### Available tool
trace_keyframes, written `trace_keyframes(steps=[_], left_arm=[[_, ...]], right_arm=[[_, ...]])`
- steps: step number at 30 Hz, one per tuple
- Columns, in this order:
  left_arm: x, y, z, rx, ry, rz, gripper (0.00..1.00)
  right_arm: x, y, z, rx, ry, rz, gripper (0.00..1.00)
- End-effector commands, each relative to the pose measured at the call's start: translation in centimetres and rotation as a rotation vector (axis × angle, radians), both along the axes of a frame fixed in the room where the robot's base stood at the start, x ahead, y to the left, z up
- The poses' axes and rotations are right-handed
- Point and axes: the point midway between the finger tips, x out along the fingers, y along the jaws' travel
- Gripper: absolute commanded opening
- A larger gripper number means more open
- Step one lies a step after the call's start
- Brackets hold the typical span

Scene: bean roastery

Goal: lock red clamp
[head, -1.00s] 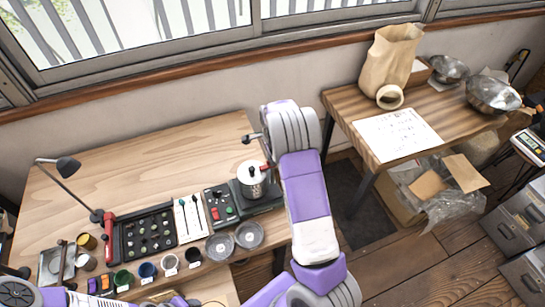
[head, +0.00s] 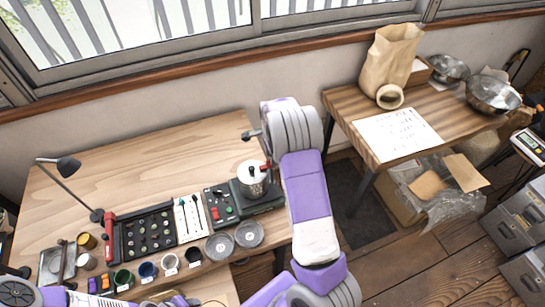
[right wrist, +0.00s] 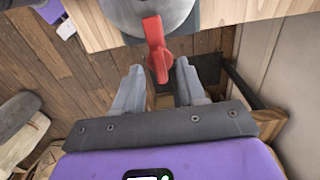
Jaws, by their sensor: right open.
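In the right wrist view the red clamp (right wrist: 156,45) juts from the grey round pot (right wrist: 150,15) toward me. My right gripper (right wrist: 159,68) is open, its two grey fingers apart with the end of the clamp between their tips. I cannot tell whether either finger touches it. In the head view my right arm hides these fingers. My left gripper is not visible.
The wooden workbench (head: 130,170) also holds a black tray of beans (head: 150,232), a spoon tray (head: 187,217), several cups and a lamp (head: 68,165). A second table (head: 350,103) with a paper bag (head: 390,60) stands to the right.

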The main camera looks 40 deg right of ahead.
Motion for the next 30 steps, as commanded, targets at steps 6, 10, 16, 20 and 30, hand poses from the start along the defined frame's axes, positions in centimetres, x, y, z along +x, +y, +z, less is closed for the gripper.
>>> trace_keyframes(steps=[6, 10, 16, 20, 30], left_arm=[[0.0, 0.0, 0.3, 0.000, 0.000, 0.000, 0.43], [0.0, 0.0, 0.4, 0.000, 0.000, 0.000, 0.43], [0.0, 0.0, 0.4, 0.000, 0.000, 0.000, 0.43], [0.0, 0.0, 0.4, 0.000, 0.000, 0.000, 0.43], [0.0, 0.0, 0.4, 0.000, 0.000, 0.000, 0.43]], right_arm=[[0.1, 0.0, 4.0, -0.001, -0.005, -0.001, 0.40], [0.1, 0.0, 5.6, 0.000, -0.003, -0.001, 0.40], [0.0, 0.0, 6.4, 0.000, -0.001, -0.002, 0.40], [0.0, 0.0, 6.4, 0.000, -0.001, -0.002, 0.40], [0.0, 0.0, 6.3, 0.000, 0.000, -0.002, 0.40]])
